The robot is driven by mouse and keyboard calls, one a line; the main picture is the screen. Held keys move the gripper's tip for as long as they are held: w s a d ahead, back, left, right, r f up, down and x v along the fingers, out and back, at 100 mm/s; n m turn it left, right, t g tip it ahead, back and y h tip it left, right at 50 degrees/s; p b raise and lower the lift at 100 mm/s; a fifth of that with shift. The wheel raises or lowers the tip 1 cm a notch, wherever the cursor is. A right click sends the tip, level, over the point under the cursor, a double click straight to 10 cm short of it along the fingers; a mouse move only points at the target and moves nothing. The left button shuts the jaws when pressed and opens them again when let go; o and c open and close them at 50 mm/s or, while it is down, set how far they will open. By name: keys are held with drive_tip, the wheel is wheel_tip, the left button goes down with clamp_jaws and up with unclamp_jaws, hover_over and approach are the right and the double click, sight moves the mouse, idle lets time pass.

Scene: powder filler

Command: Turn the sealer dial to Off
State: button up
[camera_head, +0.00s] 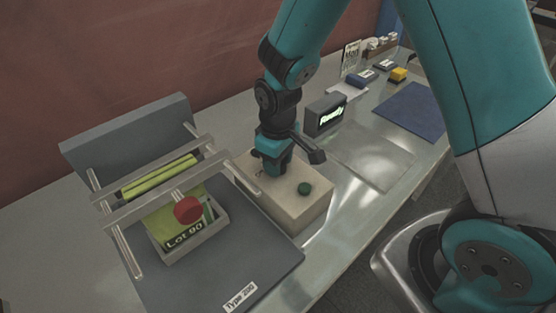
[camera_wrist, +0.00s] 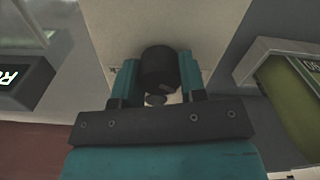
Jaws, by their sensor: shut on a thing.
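The sealer is a beige box (camera_head: 296,208) in the middle of the table, with a dark green round knob (camera_head: 305,188) on its top. My gripper (camera_head: 270,172) points down onto the box's top, left of the green knob. In the wrist view my gripper (camera_wrist: 159,76) has its two teal fingers on either side of a dark round dial (camera_wrist: 158,66), shut on it. The dial is hidden behind my gripper in the head view. I cannot read any dial marking or tell its setting.
A display reading "Ready" (camera_head: 325,115) stands just behind the box. At left is a grey machine (camera_head: 85,150) with rails, a red knob (camera_head: 188,209) and a tray (camera_head: 198,247) with a green "Lot 90" packet. A blue mat (camera_head: 409,108) lies at right.

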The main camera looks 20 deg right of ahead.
drive_tip(key=shift+w+a+r+n, duration=0.1)
drive_tip(key=shift+n, duration=0.3)
drive_tip(key=o, duration=0.9)
wheel_tip(320, 180, up, 17)
drive_tip(key=shift+r+b, duration=0.15)
drive_tip(key=shift+b, duration=0.9)
drive_tip(key=s+a+y, duration=0.1)
drive_tip(key=s, duration=0.5)
drive_tip(key=s+a+r+y, duration=0.1)
drive_tip(key=s+a, duration=0.1)
drive_tip(key=s, duration=0.4)
drive_tip(key=s+a+y, duration=0.1)
drive_tip(key=s+y, duration=0.1)
drive_tip(key=s, duration=0.4)
drive_tip(key=shift+s+a+r, duration=0.15)
drive_tip(key=shift+s+a, duration=0.05)
drive_tip(key=shift+s, duration=0.2)
